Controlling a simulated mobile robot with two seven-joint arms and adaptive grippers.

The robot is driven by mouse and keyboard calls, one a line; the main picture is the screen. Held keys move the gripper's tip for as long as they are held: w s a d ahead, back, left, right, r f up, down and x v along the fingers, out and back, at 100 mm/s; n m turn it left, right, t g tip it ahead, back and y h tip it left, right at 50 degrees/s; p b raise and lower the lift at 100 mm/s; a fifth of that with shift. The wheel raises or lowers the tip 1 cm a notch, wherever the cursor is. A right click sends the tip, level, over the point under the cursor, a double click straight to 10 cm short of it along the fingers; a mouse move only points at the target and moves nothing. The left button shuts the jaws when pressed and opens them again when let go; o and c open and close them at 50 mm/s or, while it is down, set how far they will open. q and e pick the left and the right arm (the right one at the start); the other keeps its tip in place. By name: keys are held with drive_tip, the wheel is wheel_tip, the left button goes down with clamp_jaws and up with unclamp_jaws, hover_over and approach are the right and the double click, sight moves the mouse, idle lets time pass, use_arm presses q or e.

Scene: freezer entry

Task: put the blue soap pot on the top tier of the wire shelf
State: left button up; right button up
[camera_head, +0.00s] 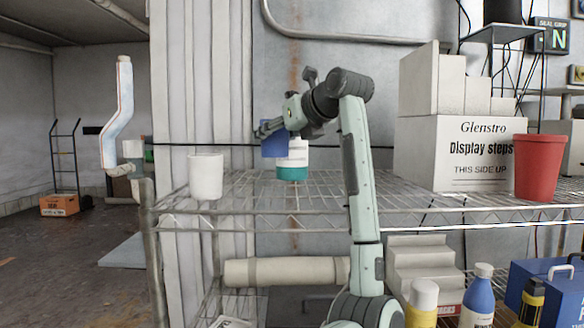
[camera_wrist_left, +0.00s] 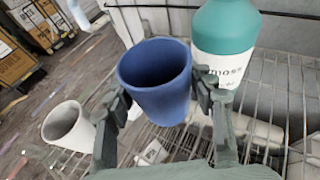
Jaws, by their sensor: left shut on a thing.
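The blue soap pot (camera_head: 275,143) is a small, plain tapered cup. My left gripper (camera_head: 264,130) is shut on it, and the pot appears to hang above the top tier of the wire shelf (camera_head: 330,205). In the left wrist view the pot (camera_wrist_left: 150,98) sits between the two fingers of my gripper (camera_wrist_left: 160,100), with its open mouth showing. The shelf's wires (camera_wrist_left: 270,110) show at the right there. My right gripper is not in view.
On the top tier, a teal and white bottle (camera_head: 292,172) stands close beside the pot, and a white cup (camera_head: 206,176) stands at the left. A display-steps box (camera_head: 455,150) and red cup (camera_head: 540,168) occupy the right. Bare wire shows between white cup and bottle.

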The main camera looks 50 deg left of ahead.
use_arm(q)
drive_tip(key=w, duration=0.1)
drive_tip(key=w+f, duration=0.1)
drive_tip(key=w+d+f, duration=0.1)
drive_tip(key=w, duration=0.1)
drive_tip(key=shift+f, duration=0.35)
wheel_tip(320, 180, down, 4)
drive_tip(key=shift+r, duration=0.25)
drive_tip(key=shift+f, duration=0.1)
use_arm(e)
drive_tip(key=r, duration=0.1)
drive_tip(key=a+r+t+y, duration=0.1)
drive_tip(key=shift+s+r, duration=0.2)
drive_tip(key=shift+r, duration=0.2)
use_arm(q)
drive_tip(key=shift+f+b, duration=0.1)
drive_tip(key=shift+b, duration=0.2)
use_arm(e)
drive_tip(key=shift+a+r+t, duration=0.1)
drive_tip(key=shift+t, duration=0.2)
use_arm(q)
drive_tip(key=shift+f, duration=0.1)
drive_tip(key=o, duration=1.2)
drive_tip(key=shift+o, duration=0.2)
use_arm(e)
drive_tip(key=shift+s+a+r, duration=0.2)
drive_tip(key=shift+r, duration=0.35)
